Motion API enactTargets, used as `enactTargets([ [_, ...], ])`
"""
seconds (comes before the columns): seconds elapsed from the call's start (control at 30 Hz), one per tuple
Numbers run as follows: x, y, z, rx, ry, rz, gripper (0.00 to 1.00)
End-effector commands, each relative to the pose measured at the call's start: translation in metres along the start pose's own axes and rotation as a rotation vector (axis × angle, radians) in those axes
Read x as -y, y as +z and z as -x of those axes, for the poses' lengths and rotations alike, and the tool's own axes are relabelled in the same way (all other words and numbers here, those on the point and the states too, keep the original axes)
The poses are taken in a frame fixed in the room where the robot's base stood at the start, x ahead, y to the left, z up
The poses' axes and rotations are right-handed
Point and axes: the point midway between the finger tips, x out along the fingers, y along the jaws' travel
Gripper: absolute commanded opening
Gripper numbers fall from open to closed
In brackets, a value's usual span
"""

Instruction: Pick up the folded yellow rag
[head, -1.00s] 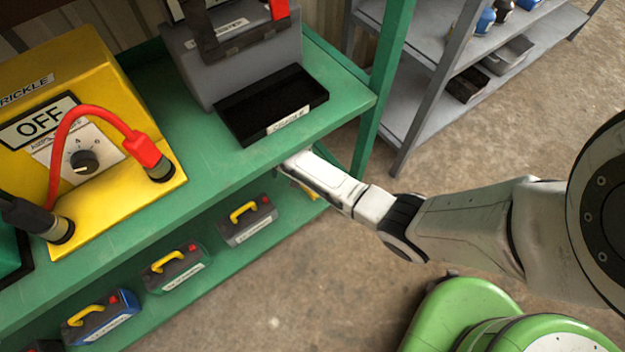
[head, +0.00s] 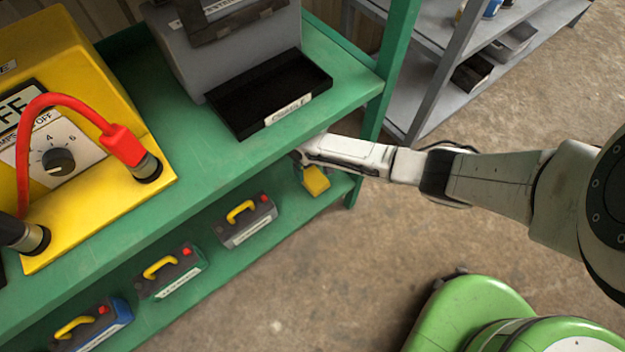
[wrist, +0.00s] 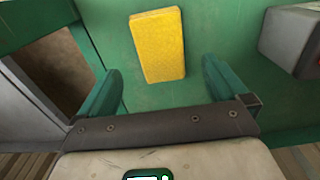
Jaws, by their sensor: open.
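The folded yellow rag (head: 315,180) lies on the lower green shelf near its right end, partly hidden by my gripper in the head view. In the wrist view the rag (wrist: 158,45) is a flat yellow rectangle on the green surface, ahead of the jaws and roughly centred between them. My gripper (wrist: 162,85) is open and empty, its two green fingers apart on either side of the rag's near end. In the head view my gripper (head: 298,157) reaches in under the upper shelf, and its fingertips are hard to make out there.
Battery-like boxes with yellow handles stand left of the rag on the lower shelf; the nearest is a grey box (head: 245,221), also in the wrist view (wrist: 292,38). The upper shelf (head: 215,165) hangs above, with a black tray (head: 268,95) on it. A green post (head: 385,90) stands at right.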

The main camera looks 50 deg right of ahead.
Motion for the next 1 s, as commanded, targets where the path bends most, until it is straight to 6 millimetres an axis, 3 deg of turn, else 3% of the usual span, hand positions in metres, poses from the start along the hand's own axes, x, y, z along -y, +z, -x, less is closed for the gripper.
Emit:
enactTargets([
  [0.03, 0.001, 0.000, -0.011, 0.000, 0.001, 0.002, 1.00],
  [0.27, 0.000, -0.001, -0.024, -0.002, 0.001, 0.000, 1.00],
  [0.63, -0.001, -0.003, -0.068, -0.001, 0.002, 0.000, 1.00],
  [1.0, 0.000, -0.004, -0.072, -0.003, 0.000, -0.001, 0.99],
])
